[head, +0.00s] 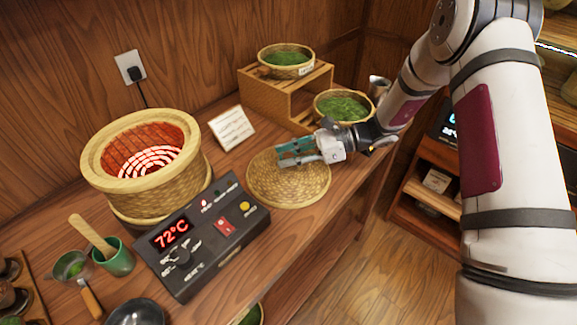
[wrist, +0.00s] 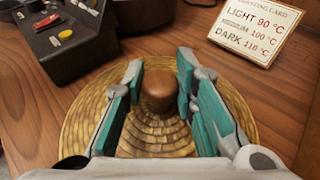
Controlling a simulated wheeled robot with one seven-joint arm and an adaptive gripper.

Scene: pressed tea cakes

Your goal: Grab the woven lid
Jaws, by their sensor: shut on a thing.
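The woven lid (head: 290,190) is a round, flat, straw-coloured disc that appears to lie on the wooden counter, right of the control box. In the wrist view the lid (wrist: 155,138) fills the middle, with a round brown wooden knob (wrist: 158,90) at its centre. My gripper (head: 284,153) is over the lid, coming in from the right. Its teal-padded fingers stand on both sides of the knob and are shut on it. In the head view the fingers hide the knob.
A round woven basket heater (head: 180,185) with a glowing coil stands at the left. The control box (head: 205,240) reads 72°C. A card (head: 231,127) stands behind the lid. A basket of green leaves (head: 344,108) sits close behind my gripper, beside a wooden stand (head: 260,98).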

